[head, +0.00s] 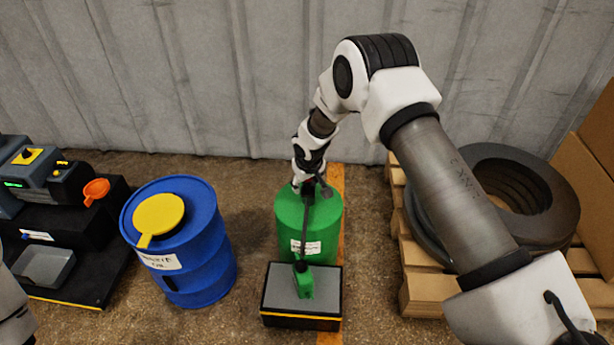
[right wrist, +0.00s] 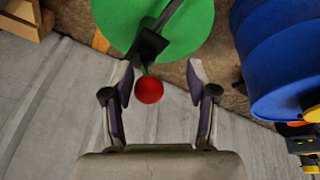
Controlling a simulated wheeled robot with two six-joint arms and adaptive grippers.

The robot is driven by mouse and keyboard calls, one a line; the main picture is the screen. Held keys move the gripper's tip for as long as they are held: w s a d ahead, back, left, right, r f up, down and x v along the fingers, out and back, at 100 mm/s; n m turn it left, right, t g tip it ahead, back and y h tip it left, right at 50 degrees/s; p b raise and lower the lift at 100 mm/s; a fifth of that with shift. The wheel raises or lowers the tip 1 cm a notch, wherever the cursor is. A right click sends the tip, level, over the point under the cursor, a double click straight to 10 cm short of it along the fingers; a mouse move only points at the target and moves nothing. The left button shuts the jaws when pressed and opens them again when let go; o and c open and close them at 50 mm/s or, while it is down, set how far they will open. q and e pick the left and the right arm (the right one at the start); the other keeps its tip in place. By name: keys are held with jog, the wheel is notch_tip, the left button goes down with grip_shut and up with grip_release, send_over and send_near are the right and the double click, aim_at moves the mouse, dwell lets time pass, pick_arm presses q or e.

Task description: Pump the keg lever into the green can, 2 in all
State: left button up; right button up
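The green keg (head: 292,225) stands upright with a white label on its front. A dark spout (head: 306,225) runs from its top down toward the green can (head: 304,282), which stands on a grey-topped black box in front. In the right wrist view, the keg's green top (right wrist: 120,25) shows with a dark lever ending in a red ball knob (right wrist: 149,90). My right gripper (right wrist: 160,78) is open, with the knob between its spread fingertips, apart from both. In the head view it is above the keg, partly hidden by its wrist. My left gripper is out of view.
A blue drum (head: 205,262) with a yellow lid stands left of the keg. A black bench (head: 95,250) with instruments and an orange funnel is farther left. A wooden pallet (head: 425,290) with dark rings stands right. A corrugated wall (head: 200,80) is behind.

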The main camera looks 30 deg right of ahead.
jog(key=shift+w+r, duration=0.15)
jog(key=shift+d+r, duration=0.1)
jog(key=shift+r, duration=0.1)
jog(key=v, duration=1.1)
jog(key=shift+s+r, duration=0.2)
jog(key=shift+r, duration=0.15)
